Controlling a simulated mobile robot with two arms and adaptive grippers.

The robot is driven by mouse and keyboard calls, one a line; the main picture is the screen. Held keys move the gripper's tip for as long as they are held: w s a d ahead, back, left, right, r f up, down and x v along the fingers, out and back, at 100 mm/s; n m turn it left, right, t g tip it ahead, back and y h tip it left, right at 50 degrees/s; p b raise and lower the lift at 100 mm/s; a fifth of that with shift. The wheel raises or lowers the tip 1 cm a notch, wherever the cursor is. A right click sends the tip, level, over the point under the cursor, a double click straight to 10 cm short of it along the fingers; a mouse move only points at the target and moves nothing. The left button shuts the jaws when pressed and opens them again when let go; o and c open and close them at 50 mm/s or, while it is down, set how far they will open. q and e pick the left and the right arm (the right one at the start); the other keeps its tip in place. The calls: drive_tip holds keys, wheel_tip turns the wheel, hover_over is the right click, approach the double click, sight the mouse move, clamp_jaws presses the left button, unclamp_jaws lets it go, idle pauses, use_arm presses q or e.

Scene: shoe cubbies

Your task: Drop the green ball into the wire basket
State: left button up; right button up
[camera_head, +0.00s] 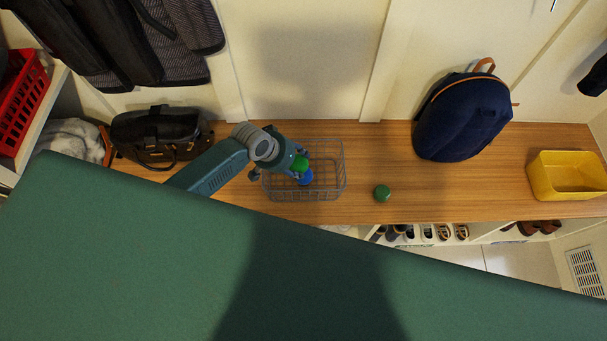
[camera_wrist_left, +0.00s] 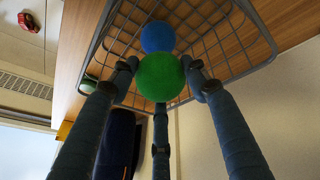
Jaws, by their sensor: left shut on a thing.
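The wire basket (camera_head: 340,165) stands on the wooden bench, and its grid also shows in the left wrist view (camera_wrist_left: 252,48). A bright green ball (camera_head: 301,162) is over the basket's left part. My left gripper (camera_head: 297,168) is shut on this ball; in the left wrist view its fingers stand around the green ball (camera_wrist_left: 160,78). A blue ball (camera_head: 305,178) shows just beyond the green one, within the basket's outline. Whether the two balls touch I cannot tell. My right gripper is not in view.
A darker green round thing (camera_head: 382,193) lies on the bench (camera_head: 375,150) right of the basket. A navy backpack (camera_head: 460,115) and a yellow bin (camera_head: 565,180) stand further right. A black bag (camera_head: 158,135) is left. Shoes (camera_head: 428,232) sit in cubbies below.

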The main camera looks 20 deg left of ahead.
use_arm(q)
drive_tip(key=o, duration=1.2)
drive_tip(key=v, duration=1.2)
drive_tip(key=shift+s, duration=0.1)
